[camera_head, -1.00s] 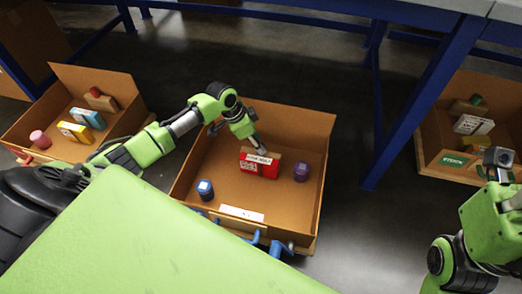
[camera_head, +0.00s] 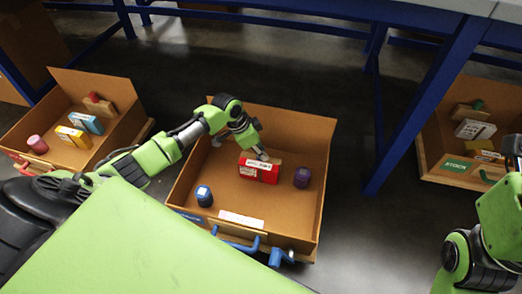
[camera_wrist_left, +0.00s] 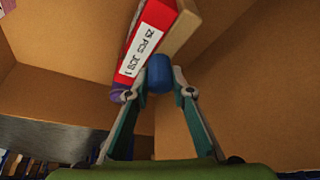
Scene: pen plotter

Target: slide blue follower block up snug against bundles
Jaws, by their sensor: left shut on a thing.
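My left gripper (camera_head: 262,156) reaches into the middle cardboard bin (camera_head: 315,135). In the left wrist view its fingers (camera_wrist_left: 158,92) are shut on the blue knob (camera_wrist_left: 160,74) of a tan follower block (camera_wrist_left: 183,30). The block stands along the far side of the red bundle (camera_head: 258,171) with the white label, and no gap shows between them. The red bundle also shows in the left wrist view (camera_wrist_left: 160,15). In the head view the gripper and bundle hide most of the block. My right gripper (camera_head: 512,146) is at the right edge, partly cut off.
A blue-topped jar (camera_head: 204,196) and a purple jar (camera_head: 302,177) stand in the middle bin, left and right of the bundle. Another bin (camera_head: 85,80) is at left, and one with a green STOCK label (camera_head: 455,165) is at right. A blue table leg (camera_head: 405,130) rises between bins.

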